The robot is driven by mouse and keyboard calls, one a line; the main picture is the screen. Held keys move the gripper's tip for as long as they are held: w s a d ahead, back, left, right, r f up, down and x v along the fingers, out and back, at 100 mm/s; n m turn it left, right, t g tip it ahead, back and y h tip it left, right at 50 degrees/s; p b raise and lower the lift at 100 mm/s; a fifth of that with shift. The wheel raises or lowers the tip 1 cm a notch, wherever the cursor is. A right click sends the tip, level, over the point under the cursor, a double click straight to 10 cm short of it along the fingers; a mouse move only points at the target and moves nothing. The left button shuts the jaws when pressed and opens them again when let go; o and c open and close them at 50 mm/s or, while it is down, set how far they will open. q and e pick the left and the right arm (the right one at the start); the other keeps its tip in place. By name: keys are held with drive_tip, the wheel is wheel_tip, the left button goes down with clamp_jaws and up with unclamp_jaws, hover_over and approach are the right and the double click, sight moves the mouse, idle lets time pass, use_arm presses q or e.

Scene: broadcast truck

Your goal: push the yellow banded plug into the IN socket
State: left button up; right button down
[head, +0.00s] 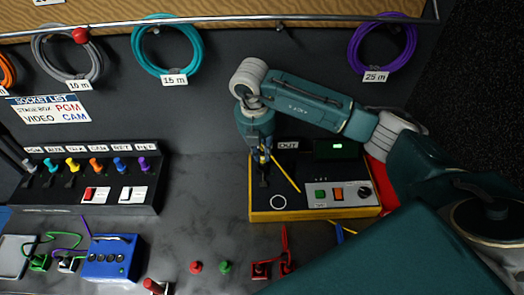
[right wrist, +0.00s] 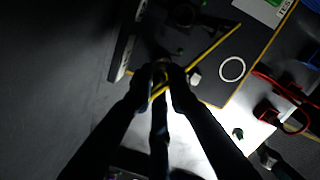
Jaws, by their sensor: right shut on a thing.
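My right gripper (head: 262,158) points down over the left part of a black test box (head: 312,209) with yellow edges. In the right wrist view its fingers (right wrist: 161,82) are shut on the yellow banded plug (right wrist: 160,70), which is mostly hidden between them. A thin yellow cable (head: 286,174) slants from the fingers to the lower right; it also crosses the right wrist view (right wrist: 205,58). I cannot make out an IN label or socket, nor tell whether the plug touches the box. My left gripper is not in view.
The box has a lit green display (head: 336,147), buttons and a white ring (head: 278,202). A panel of coloured plugs (head: 90,180) stands left, a blue box (head: 112,257) in front. Red and green pieces lie on the grey bench. Coiled cables (head: 168,46) hang behind.

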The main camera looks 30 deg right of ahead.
drive_tip(key=shift+f+b, duration=0.8)
drive_tip(key=shift+f, duration=0.35)
drive_tip(key=c, duration=1.6)
unclamp_jaws()
drive_tip(key=r, duration=0.4)
drive_tip(key=a+r, duration=0.1)
drive_tip(key=r, duration=0.7)
drive_tip(key=shift+s+a, duration=0.25)
drive_tip(key=shift+s, duration=0.05)
drive_tip(key=shift+f, duration=0.15)
